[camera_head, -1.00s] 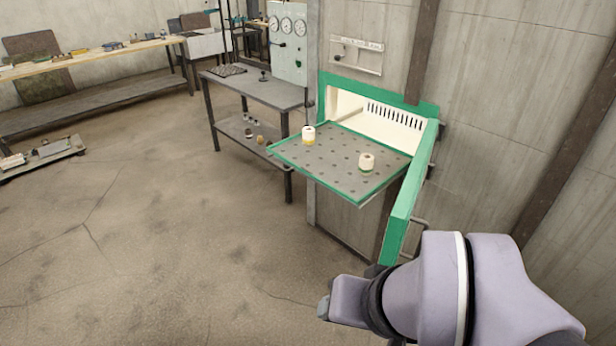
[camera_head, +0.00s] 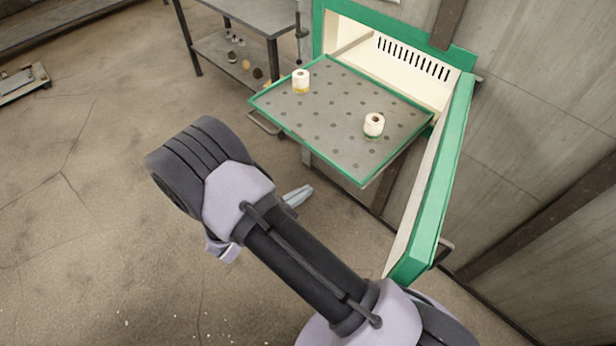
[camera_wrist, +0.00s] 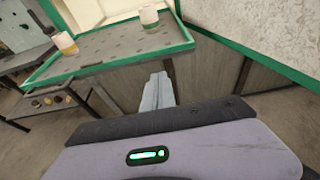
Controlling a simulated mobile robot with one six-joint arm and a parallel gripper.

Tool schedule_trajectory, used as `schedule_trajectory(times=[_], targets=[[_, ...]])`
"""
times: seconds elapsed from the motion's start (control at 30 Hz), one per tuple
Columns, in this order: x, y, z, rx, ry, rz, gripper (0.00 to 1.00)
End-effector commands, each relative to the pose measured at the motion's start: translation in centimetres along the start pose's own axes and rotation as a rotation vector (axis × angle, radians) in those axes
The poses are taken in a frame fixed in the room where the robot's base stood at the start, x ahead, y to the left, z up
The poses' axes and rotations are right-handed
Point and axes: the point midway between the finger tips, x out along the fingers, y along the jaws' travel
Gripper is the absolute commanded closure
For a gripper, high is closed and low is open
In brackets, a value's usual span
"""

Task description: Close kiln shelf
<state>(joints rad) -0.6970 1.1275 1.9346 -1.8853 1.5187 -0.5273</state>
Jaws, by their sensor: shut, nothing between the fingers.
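The kiln shelf (camera_head: 330,115) is a grey perforated tray with a green rim, pulled out of the kiln opening (camera_head: 390,55). A handle (camera_head: 265,124) hangs at its front edge. Two small cream cups with yellow or green bases stand on it, one at the left (camera_head: 301,81) and one at the right (camera_head: 374,125). The green kiln door (camera_head: 436,185) stands open at the right. My gripper (camera_head: 302,194) is shut and empty, in front of and below the shelf. In the wrist view, my gripper (camera_wrist: 158,84) points at the shelf's green front edge (camera_wrist: 110,63), apart from it.
A grey metal table (camera_head: 245,15) with a lower shelf holding several small items stands left of the kiln. The kiln door juts out at the right, near my arm.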

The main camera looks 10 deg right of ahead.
Motion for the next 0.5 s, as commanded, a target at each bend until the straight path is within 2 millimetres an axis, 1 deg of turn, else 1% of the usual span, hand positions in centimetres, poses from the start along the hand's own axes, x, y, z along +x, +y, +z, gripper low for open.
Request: schedule_trajectory(times=[0.03,0.3,0.4,0.5], targets=[[1.2,-0.1,-0.3,0.001,0.0,-0.006,1.0],[7.2,-0.2,-0.3,0.002,0.002,-0.006,1.0],[8.9,-0.1,0.2,0.004,0.002,-0.006,1.0],[10.1,-0.1,0.7,0.005,0.001,-0.005,1.0]])
